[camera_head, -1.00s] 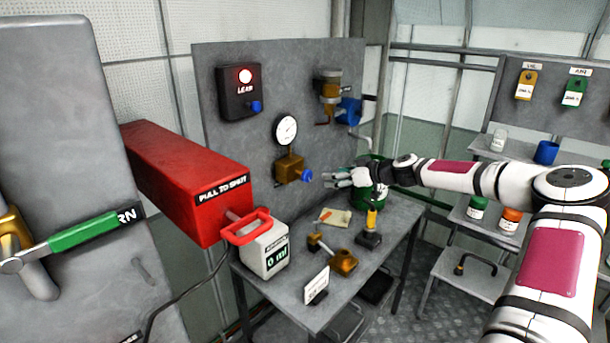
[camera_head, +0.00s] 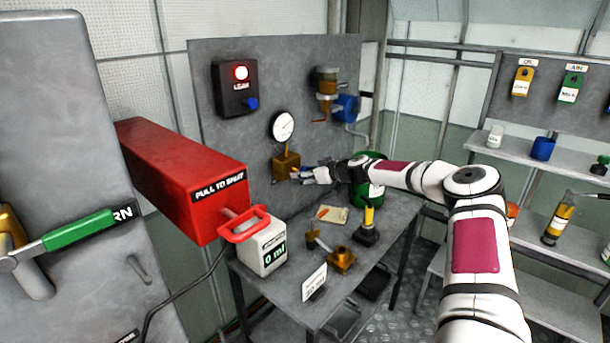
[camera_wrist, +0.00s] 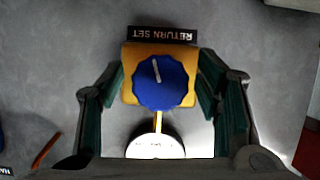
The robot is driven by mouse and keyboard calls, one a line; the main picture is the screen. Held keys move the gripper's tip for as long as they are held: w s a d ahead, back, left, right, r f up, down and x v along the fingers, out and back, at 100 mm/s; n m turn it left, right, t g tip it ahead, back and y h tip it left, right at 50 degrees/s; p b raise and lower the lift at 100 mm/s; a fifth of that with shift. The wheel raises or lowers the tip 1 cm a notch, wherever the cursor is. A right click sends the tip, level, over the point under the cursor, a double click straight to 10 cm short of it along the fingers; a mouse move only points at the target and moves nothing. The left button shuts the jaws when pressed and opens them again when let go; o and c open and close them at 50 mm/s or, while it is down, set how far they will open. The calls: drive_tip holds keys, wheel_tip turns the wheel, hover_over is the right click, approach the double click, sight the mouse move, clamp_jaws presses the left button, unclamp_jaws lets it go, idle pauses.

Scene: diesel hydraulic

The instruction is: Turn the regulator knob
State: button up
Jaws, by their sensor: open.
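The regulator knob (camera_wrist: 161,84) is blue and scalloped with a white pointer line, in the middle of the wrist view. It sits on the brass regulator body (camera_wrist: 129,94), which shows in the head view (camera_head: 285,166) under a round white gauge (camera_head: 282,127). My gripper (camera_wrist: 163,98) is open, with one green-padded finger on each side of the knob. Gaps show between the fingers and the knob. In the head view my gripper (camera_head: 308,175) is at the regulator and mostly hides the knob. A "RETURN SET" label (camera_wrist: 162,35) appears upside down beside the regulator body.
A red box (camera_head: 180,175) marked "PULL TO SHUT" juts out at left. The bench (camera_head: 290,305) below holds a white meter reading 0 ml (camera_head: 262,248), brass parts (camera_head: 341,260) and a small sign (camera_head: 314,283). A green can (camera_head: 368,192) stands close under my arm.

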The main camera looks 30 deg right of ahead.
drive_tip(key=shift+c, duration=0.6)
drive_tip(key=c, duration=1.1)
drive_tip(key=shift+o, duration=0.2)
drive_tip(key=shift+w+b, duration=0.1)
drive_tip(key=shift+b, duration=0.2)
